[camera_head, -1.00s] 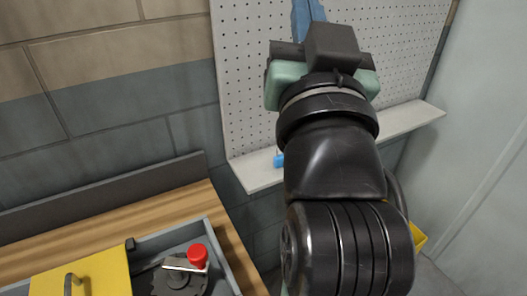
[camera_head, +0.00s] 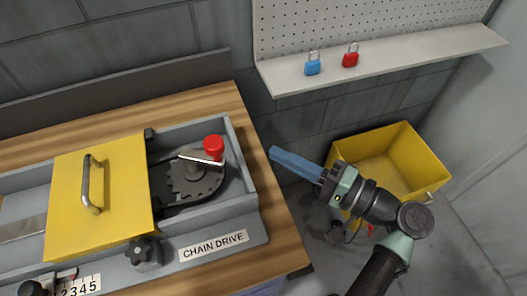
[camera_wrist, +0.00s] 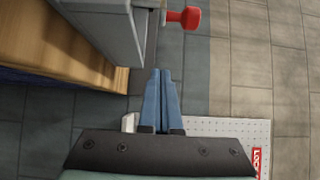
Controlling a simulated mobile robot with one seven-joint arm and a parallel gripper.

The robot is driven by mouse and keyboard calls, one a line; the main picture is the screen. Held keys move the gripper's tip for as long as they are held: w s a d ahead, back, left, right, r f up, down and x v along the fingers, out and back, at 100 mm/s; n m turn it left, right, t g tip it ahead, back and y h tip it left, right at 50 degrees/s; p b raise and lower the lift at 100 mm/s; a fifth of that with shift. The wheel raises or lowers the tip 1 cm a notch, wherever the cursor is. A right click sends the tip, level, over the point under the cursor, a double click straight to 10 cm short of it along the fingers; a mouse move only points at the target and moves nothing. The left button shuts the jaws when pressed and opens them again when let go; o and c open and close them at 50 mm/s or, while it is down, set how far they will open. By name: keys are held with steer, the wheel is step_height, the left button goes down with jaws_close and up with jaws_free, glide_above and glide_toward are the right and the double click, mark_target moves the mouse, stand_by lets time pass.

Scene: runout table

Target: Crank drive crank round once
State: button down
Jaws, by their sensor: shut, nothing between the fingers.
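The drive crank is a pale metal arm (camera_head: 202,158) with a red knob (camera_head: 214,148), above a dark toothed wheel (camera_head: 192,182) in the grey chain drive housing (camera_head: 252,190). The knob is at the crank's right end in the head view. My gripper (camera_head: 273,154) is shut and empty, its blue fingers pointing left towards the housing from beyond the table's right edge. It is apart from the knob. In the wrist view the red knob (camera_wrist: 190,18) sticks out above and right of my closed fingertips (camera_wrist: 161,72).
A yellow cover (camera_head: 120,205) with a metal handle lies left of the wheel. A black knob (camera_head: 143,251) sits at the housing's front. A shelf (camera_head: 420,48) holds a blue padlock (camera_head: 312,66) and a red padlock (camera_head: 350,57). A yellow bin (camera_head: 412,150) stands behind my gripper.

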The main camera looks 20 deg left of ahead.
mark_target(240, 161)
steer(key=a+p, duration=0.2)
steer(key=a, duration=0.6)
steer(key=shift+s+a+r+p, duration=0.15)
steer(key=shift+a+p, duration=0.1)
steer(key=shift+p, duration=0.15)
steer(key=shift+s, duration=0.45)
